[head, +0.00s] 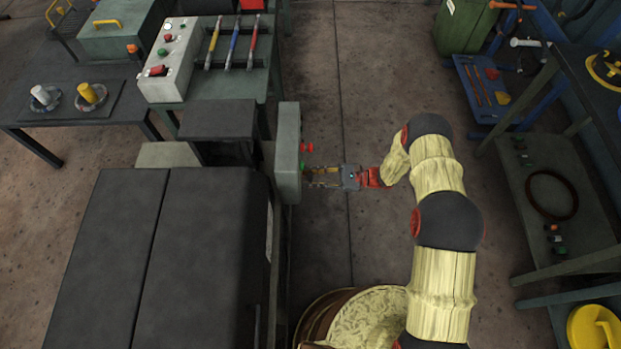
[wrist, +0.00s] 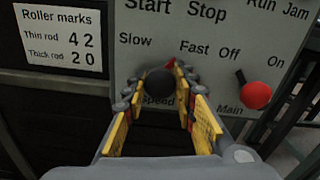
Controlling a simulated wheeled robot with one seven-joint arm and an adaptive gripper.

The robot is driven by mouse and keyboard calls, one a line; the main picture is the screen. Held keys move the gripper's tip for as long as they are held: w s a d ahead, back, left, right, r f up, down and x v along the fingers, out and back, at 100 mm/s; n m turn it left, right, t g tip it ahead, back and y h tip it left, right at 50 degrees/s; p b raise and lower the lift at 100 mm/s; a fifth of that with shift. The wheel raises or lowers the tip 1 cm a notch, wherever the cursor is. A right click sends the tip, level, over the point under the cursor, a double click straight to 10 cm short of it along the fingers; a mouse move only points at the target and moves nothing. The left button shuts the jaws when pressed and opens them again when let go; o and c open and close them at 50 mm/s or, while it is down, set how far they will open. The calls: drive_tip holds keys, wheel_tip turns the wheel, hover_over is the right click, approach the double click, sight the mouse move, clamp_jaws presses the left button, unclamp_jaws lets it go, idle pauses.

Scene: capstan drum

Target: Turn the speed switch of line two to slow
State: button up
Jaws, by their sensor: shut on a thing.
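The speed switch (wrist: 160,84) is a dark round knob above the label "Speed" on a grey control panel (wrist: 215,68). "Slow" is printed to its upper left and "Fast" to its upper right. A small red part shows at the knob's upper right edge, on the Fast side. My gripper (wrist: 158,98) is shut on the knob, with its yellow-padded fingers on either side. The fingers hide the knob's sides and part of the label. In the head view my gripper (head: 312,177) reaches left to the panel's face (head: 288,150); the knob cannot be made out there.
The main switch (wrist: 257,95), a red ball with a dark pointer towards "Off", sits close right of my gripper. A roller marks sign (wrist: 60,38) hangs left of the panel. A dark-topped machine (head: 150,260) stands left; a workbench (head: 560,190) stands right. Floor between is open.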

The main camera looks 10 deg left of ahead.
drive_tip(key=n+b, duration=0.2)
drive_tip(key=n, duration=0.2)
drive_tip(key=shift+f, duration=0.1)
drive_tip(key=n+b, duration=0.2)
drive_tip(key=n, duration=0.2)
drive_tip(key=n+b, duration=0.2)
drive_tip(key=n, duration=0.2)
drive_tip(key=shift+n+b, duration=0.85)
drive_tip(key=shift+n, duration=0.95)
drive_tip(key=o, duration=1.1)
drive_tip(key=shift+w+d, duration=0.1)
